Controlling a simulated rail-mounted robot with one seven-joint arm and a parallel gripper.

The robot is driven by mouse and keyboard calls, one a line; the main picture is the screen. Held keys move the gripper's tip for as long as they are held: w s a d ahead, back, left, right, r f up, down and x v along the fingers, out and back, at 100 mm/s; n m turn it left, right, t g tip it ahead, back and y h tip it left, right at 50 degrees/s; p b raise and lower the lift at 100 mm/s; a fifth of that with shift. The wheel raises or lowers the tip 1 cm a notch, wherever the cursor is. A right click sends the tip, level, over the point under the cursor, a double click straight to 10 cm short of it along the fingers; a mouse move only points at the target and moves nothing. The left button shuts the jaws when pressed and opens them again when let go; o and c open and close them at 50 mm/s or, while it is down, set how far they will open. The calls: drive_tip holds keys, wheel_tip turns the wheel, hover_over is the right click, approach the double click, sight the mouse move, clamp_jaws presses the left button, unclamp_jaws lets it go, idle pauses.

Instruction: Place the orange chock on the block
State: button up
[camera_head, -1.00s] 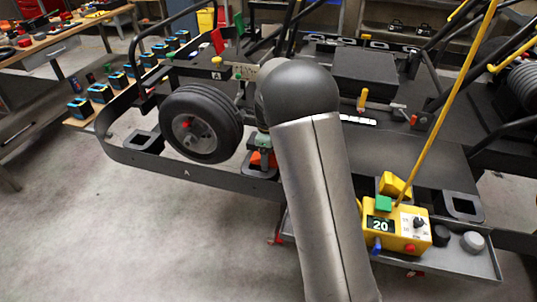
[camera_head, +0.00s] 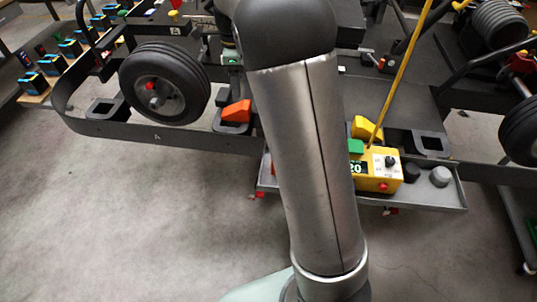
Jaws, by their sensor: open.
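The orange chock (camera_head: 236,112) is a small wedge right of the kart's wheel. It rests on a dark grey block (camera_head: 232,128) at the edge of the black stand, partly beside my arm. My gripper (camera_head: 232,66) is partly in view behind my arm, above the chock in the picture and apart from it. It is open and holds nothing that I can see; its fingertips are small and hard to make out.
Similar dark blocks with openings sit left of the wheel (camera_head: 165,82) and at the right (camera_head: 432,142). A yellow chock (camera_head: 365,128) and a green piece (camera_head: 356,147) sit by a yellow control box (camera_head: 376,170) on a grey tray (camera_head: 435,196). The floor in front is clear.

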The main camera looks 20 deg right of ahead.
drive_tip(key=s+f+n, duration=0.2)
drive_tip(key=s+n, duration=0.9)
drive_tip(key=s, duration=0.5)
drive_tip(key=s+a+f+n, duration=0.1)
drive_tip(key=s+f+n, duration=0.1)
drive_tip(key=s+n, duration=0.9)
drive_tip(key=s, duration=0.5)
drive_tip(key=shift+f, duration=0.3)
